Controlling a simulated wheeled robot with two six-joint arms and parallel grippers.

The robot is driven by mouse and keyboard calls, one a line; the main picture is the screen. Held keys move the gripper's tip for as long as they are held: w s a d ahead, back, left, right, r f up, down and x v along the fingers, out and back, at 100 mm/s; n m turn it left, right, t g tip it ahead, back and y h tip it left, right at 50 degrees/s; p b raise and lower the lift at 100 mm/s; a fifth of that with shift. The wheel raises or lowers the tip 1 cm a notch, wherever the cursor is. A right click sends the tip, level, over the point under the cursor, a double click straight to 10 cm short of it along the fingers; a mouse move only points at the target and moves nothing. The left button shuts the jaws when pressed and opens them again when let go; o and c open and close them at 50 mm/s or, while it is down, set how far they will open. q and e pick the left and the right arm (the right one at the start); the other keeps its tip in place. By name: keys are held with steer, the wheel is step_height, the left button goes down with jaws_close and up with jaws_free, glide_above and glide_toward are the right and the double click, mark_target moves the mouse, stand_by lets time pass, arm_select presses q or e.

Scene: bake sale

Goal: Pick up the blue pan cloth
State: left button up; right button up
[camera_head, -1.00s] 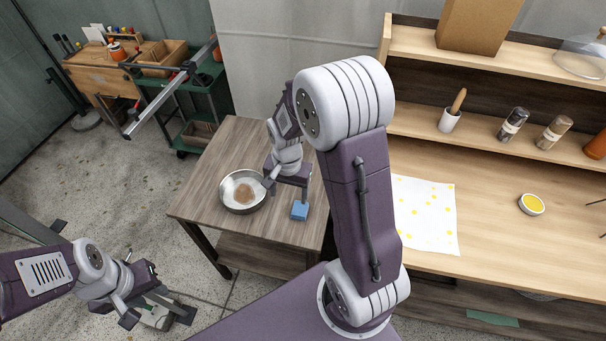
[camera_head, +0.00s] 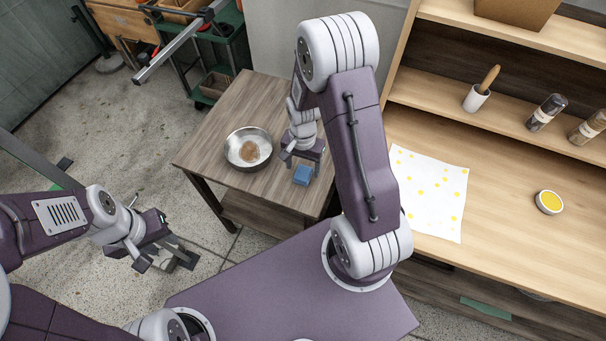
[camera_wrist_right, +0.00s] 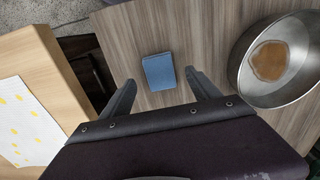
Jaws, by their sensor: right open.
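The blue pan cloth (camera_head: 302,175) is a small folded block lying flat on the grey-brown wooden table, near its front right edge. It also shows whole in the right wrist view (camera_wrist_right: 158,71). My right gripper (camera_head: 302,163) is over the table just by the cloth. In the right wrist view its two fingers stand apart (camera_wrist_right: 160,82), with the cloth beyond and between their tips, and nothing is held. The exact height above the cloth is unclear. My left gripper (camera_head: 165,261) is open and empty over the floor, left of the table.
A metal pan (camera_head: 248,149) with a brown stain stands on the wooden table (camera_head: 222,125), left of the cloth. A light counter (camera_head: 505,215) to the right bears a yellow-dotted white sheet (camera_head: 430,190) and a yellow-filled bowl (camera_head: 548,202). A green cart (camera_head: 215,60) stands behind.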

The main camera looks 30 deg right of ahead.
mark_target(303, 175)
steer(key=shift+f, duration=1.45)
steer(key=shift+r, duration=0.1)
steer(key=c, duration=1.4)
steer(key=shift+r, duration=0.1)
